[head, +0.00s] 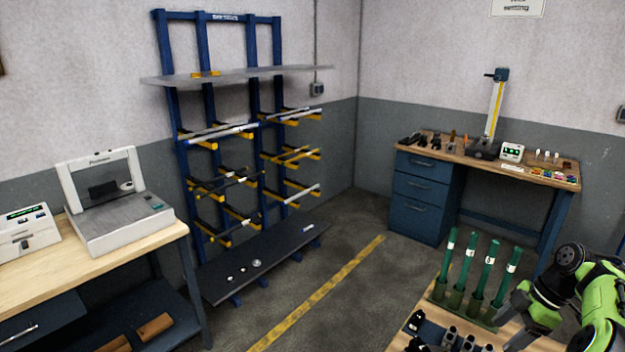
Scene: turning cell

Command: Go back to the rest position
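My green and dark grey arm (590,290) is folded in at the lower right corner of the head view. Its dark end, where my gripper (522,312) seems to be, hangs over the near wooden surface (405,335), just right of the green tubes. No held object can be made out.
Several upright green tubes (470,262) stand close left of my arm, with small dark parts (425,328) nearby. A blue bar rack (182,110), a left bench (60,255) and a blue drawer desk (420,195) line the walls. The floor (345,255) between is clear.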

